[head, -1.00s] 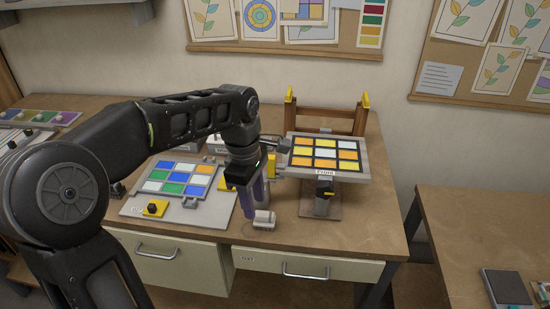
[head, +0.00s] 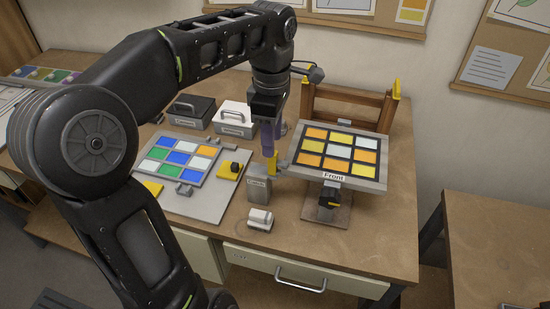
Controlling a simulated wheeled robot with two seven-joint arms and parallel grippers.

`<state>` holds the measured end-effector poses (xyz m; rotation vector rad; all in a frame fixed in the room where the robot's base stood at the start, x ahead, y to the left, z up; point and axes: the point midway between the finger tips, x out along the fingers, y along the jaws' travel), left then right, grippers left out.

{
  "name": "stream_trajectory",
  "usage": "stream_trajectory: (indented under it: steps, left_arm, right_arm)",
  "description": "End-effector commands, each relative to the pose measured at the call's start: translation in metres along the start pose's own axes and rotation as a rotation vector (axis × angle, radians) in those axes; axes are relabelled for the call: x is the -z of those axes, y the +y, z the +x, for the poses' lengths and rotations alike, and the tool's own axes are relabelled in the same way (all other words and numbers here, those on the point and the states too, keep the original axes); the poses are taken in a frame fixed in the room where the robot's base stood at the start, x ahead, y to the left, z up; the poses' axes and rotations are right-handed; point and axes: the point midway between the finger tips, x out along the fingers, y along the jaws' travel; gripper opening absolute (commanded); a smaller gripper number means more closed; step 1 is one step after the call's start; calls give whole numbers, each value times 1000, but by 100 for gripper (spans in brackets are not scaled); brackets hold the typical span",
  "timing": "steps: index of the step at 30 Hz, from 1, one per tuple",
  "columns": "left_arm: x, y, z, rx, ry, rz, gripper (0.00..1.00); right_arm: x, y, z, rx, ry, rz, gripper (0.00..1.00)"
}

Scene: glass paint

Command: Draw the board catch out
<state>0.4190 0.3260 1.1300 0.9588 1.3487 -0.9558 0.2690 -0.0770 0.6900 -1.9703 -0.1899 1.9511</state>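The gripper points down with purple fingers close above or at this piece. I cannot tell whether they grip it; the contact is too small to see. A black and yellow knob (head: 329,198) sits below the board's front edge. My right gripper is out of view.
A grey block (head: 258,190) stands below the gripper, with a small white roller-like item (head: 260,219) in front. A flat panel (head: 205,205) with coloured squares lies left. Black (head: 190,112) and white (head: 234,119) boxes stand behind. A wooden rack (head: 349,105) stands behind the board.

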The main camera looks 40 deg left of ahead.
Motion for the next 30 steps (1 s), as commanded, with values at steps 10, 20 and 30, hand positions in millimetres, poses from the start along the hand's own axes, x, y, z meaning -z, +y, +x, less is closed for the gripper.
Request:
stream_trajectory:
  steps: [10, 20, 30]
  left_arm:
    - [0, 0, 30, 2, 0, 1, 40]
    - [0, 0, 71, 4, 0, 0, 40]
    - [0, 0, 79, 1, 0, 1, 40]
  right_arm:
    - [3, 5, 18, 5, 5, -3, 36]
    - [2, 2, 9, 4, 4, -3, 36]
    - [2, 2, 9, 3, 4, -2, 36]
